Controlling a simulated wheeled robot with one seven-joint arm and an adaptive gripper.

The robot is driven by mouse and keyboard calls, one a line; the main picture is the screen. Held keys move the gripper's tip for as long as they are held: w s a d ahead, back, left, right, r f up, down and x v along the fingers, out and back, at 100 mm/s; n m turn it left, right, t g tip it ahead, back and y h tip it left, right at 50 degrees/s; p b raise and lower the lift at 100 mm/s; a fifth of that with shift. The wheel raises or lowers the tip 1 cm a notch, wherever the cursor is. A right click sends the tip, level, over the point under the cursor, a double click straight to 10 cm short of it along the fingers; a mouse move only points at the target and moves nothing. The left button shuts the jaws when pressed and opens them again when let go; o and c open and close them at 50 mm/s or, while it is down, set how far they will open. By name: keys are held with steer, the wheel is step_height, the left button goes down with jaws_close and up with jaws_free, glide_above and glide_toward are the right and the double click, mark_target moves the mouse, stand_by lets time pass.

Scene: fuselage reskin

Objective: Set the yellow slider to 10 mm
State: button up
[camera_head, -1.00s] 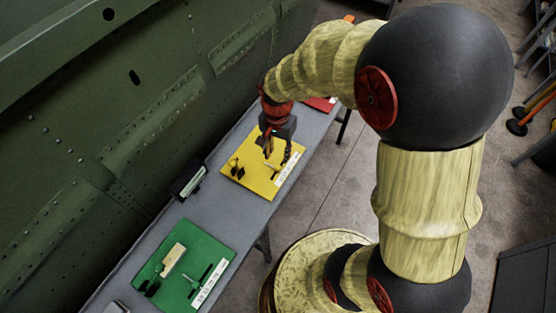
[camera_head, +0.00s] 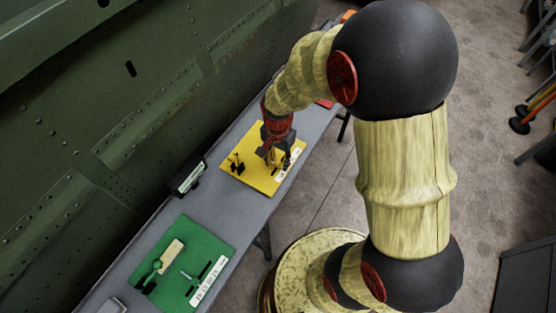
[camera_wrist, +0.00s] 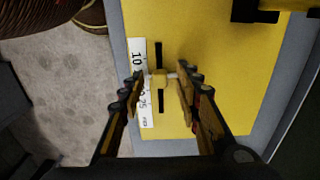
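The yellow board (camera_head: 262,184) lies on the grey bench, and it fills much of the wrist view (camera_wrist: 225,90). The yellow slider (camera_wrist: 158,80) sits across a black slot (camera_wrist: 160,103), with slot showing on both sides of it. A white scale label (camera_wrist: 141,58) runs beside the slot, with "10" near the top of the wrist view and "25" lower down. The slider stands between these numbers. My gripper (camera_wrist: 162,76) is open, one finger on each side of the slider, with gaps visible. In the head view my gripper (camera_head: 272,157) hides the slider.
A black fitting (camera_head: 237,164) stands on the yellow board's left part. A green board (camera_head: 200,245) with a pale block (camera_head: 172,256) lies nearer on the bench (camera_head: 225,215). A dark box with a display (camera_head: 188,177) stands between the boards, near the green fuselage wall (camera_head: 110,120).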

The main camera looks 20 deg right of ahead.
steer(key=shift+c, duration=0.6)
steer(key=c, duration=0.7)
jaws_close()
